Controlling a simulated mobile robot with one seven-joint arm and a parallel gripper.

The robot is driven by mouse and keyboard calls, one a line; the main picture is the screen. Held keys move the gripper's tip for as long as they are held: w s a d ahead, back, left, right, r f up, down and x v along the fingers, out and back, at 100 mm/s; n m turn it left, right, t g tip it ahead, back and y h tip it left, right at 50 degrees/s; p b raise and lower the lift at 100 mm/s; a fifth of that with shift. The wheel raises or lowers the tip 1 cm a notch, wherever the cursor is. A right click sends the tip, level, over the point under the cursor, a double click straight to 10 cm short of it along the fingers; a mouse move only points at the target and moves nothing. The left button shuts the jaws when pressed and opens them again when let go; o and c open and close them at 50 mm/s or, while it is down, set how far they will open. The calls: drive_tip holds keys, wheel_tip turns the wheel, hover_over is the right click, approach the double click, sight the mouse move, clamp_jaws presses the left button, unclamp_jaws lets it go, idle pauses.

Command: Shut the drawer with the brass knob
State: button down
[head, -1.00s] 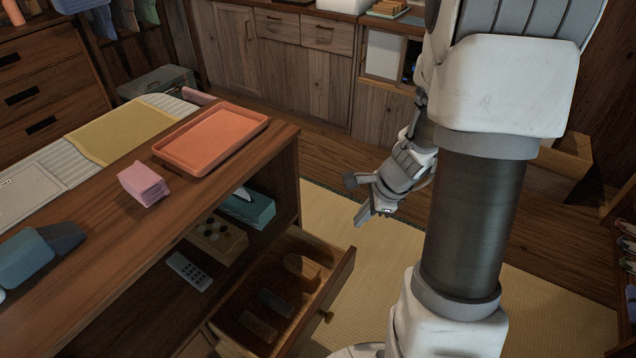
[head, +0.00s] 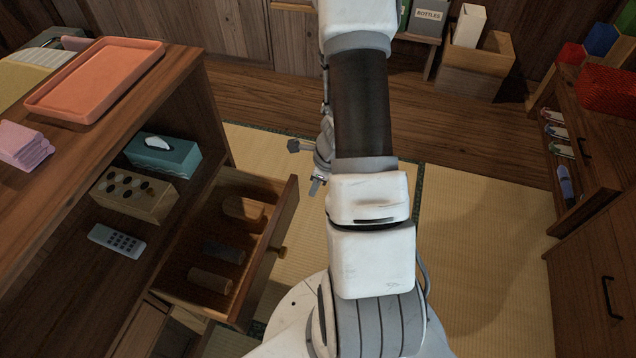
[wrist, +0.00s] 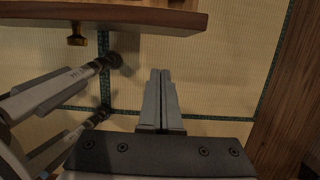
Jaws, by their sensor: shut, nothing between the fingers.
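The drawer (head: 272,254) stands pulled out from the low wooden cabinet, with several blocks lying inside. Its brass knob (head: 281,252) is on the outer face of the front panel. In the wrist view the drawer's front edge (wrist: 150,20) crosses the top left, with the brass knob (wrist: 76,40) below it. My gripper (head: 316,187) is to the right of the drawer front in the head view, partly hidden by my arm. In the wrist view my gripper (wrist: 160,72) is shut and empty, its fingertips apart from the drawer front and right of the knob.
The cabinet shelf above the drawer holds a teal tissue box (head: 164,155), a wooden box (head: 134,194) and a remote (head: 117,240). An orange tray (head: 95,80) lies on top. Open tatami (head: 480,240) lies to the right, before another wooden cabinet (head: 600,250).

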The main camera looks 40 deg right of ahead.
drive_tip(key=shift+w+a+f, duration=0.3)
drive_tip(key=shift+w+a, duration=0.15)
drive_tip(key=shift+w, duration=0.15)
drive_tip(key=shift+w+a+f, duration=0.35)
drive_tip(key=shift+w+a, duration=0.15)
drive_tip(key=shift+w, duration=0.1)
drive_tip(key=shift+w+a+f, duration=0.3)
drive_tip(key=shift+w+a, duration=0.15)
drive_tip(key=shift+w, duration=0.15)
